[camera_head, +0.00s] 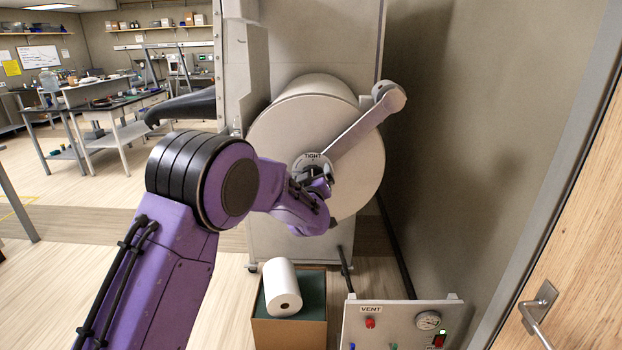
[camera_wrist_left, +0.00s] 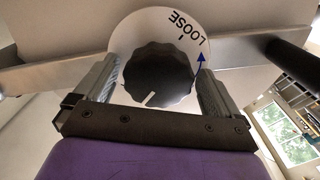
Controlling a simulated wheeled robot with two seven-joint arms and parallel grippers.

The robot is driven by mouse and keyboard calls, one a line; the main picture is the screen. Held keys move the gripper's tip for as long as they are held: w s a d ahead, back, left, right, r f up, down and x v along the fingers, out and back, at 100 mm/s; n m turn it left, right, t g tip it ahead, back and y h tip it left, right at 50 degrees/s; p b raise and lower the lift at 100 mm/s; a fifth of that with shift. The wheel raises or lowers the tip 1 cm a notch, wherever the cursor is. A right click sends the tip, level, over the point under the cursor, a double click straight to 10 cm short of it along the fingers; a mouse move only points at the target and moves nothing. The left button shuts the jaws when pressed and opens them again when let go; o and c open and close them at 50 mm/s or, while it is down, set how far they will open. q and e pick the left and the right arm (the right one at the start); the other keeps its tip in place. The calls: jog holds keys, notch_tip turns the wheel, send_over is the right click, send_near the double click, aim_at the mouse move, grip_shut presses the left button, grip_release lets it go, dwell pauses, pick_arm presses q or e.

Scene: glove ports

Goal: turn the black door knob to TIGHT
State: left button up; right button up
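The black door knob (camera_wrist_left: 158,75) sits on a round white dial (camera_wrist_left: 125,42) at the centre of the round door (camera_head: 362,165). In the left wrist view LOOSE shows at the dial's upper right, with a blue arrow beside the right finger. The knob's white pointer line is at its lower edge, toward my gripper. In the head view TIGHT shows at the dial's top. My left gripper (camera_head: 318,180) is at the dial and hides most of the knob there. In the wrist view its fingers (camera_wrist_left: 158,88) stand apart on either side of the knob, with narrow gaps.
A grey lever arm (camera_head: 365,125) crosses the door to the upper right. A box (camera_head: 290,333) with a white roll (camera_head: 282,285) stands below. A VENT panel (camera_head: 400,325) is at lower right. A dark curved object (camera_head: 182,108) sticks out left of the cabinet.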

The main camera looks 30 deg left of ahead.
pick_arm(q)
jog(key=shift+s+d+f, duration=0.1)
jog(key=shift+s+d, duration=0.1)
jog(key=shift+d, duration=0.05)
jog(key=b+v, duration=0.4)
jog(key=v, duration=0.6)
jog(key=shift+a, duration=0.15)
jog(key=shift+s, duration=0.1)
